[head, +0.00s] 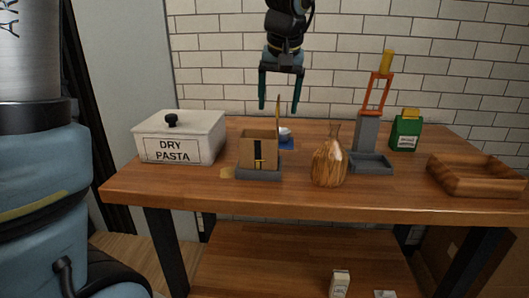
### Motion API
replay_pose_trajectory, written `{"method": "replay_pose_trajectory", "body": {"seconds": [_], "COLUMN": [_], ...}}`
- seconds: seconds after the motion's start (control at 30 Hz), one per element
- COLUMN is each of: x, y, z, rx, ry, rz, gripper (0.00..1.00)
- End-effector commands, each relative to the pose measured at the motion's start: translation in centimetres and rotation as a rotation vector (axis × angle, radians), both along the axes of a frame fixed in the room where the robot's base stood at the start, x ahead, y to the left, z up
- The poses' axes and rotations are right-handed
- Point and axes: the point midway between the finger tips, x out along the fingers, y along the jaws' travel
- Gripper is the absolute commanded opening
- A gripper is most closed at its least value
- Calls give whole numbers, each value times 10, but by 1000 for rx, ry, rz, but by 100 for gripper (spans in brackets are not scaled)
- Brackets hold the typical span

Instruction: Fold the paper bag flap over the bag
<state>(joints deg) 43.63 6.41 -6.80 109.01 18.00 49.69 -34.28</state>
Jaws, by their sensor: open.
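The brown paper bag (260,149) stands upright on a grey base on the table, left of the middle. In the head view the flap's upper end shows between the fingertips. I cannot tell from this one view whether they are at the same depth. Nothing is seen held in the fingers.
A white pasta box (198,138) stands left of the bag and a wooden vase (330,162) right of it. A grey and orange stand (368,135), a green container (405,133) and a wooden tray (469,183) are farther right. A white brick wall is behind.

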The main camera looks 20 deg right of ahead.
Motion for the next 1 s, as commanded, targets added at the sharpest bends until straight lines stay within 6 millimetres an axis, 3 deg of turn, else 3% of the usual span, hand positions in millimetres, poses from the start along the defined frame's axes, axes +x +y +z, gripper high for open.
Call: {"method": "replay_pose_trajectory", "body": {"seconds": [1.0], "x": [0], "y": [0], "z": [-10], "rx": [0], "ry": [0], "rz": [0], "gripper": [80]}}
